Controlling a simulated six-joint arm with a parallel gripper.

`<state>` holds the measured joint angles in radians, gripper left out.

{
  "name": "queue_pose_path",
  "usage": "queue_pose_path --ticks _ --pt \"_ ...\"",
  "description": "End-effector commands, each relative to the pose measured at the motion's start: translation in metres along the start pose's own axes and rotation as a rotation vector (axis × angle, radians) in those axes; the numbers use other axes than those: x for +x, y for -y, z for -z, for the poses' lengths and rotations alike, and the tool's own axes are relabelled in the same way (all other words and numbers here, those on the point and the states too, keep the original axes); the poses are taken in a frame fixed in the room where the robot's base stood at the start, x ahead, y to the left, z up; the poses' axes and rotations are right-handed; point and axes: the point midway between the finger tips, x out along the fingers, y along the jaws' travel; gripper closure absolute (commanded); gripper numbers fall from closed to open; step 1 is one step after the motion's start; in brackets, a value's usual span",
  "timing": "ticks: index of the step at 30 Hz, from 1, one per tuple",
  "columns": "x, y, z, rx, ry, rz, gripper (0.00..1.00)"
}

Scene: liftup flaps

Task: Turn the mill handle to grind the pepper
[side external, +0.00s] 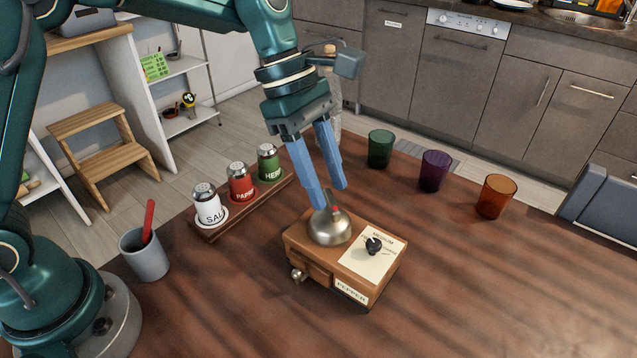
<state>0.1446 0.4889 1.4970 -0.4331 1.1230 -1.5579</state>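The pepper mill (310,262) is a wooden box labelled PEPPER on the table, with a front drawer that has a round knob. A metal dome (330,230) sits on its top at the left. A black knob (373,245) stands on a pale label plate at the right of the top. A small handle with a red part (336,211) rises from the dome. My gripper (331,198) points down just above the dome, its two blue fingers apart on either side of the handle's upper part. Whether a finger touches the handle cannot be told; part of the handle is hidden by the fingers.
A wooden rack (240,212) with white, red and green shakers stands left of the mill. A grey cup (146,258) holds a red-handled item. Green (380,150), purple (434,171) and orange (496,197) cups stand at the back right. The table's front right is clear.

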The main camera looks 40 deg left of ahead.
Motion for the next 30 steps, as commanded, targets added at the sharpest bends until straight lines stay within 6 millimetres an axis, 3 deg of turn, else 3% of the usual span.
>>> queue_pose_path --ticks 12,21,30 --pt "-0.07 0.007 -0.005 0.027 0.0 -0.09 0.55" --pt "-0.098 0.032 0.001 0.128 -0.045 -0.179 0.55" --pt "-0.114 0.06 0.015 0.315 -0.127 -0.253 0.55"
